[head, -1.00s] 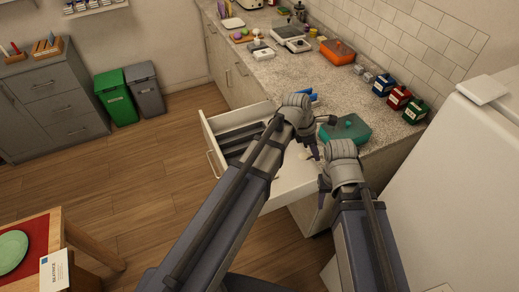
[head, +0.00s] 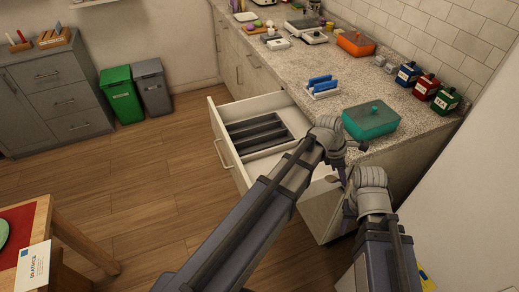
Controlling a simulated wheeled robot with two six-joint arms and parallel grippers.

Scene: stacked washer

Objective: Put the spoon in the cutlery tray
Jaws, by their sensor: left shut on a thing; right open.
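The cutlery tray (head: 258,133) is dark grey with several long compartments. It lies in the open white drawer (head: 222,112) under the counter. I see no spoon lying in its visible part. My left gripper (head: 346,172) is right of the drawer, beside the counter's front edge. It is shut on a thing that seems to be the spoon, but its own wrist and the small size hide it. My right gripper (head: 349,200) is just below the left one, open, and I see nothing in it. The two grippers are close together, and I cannot tell if they touch.
A teal lidded box (head: 370,120) and a white holder with blue items (head: 322,88) stand on the counter near the drawer. Red, blue and green canisters stand by the wall. My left forearm covers the drawer's near right part. The floor left of the drawer is clear.

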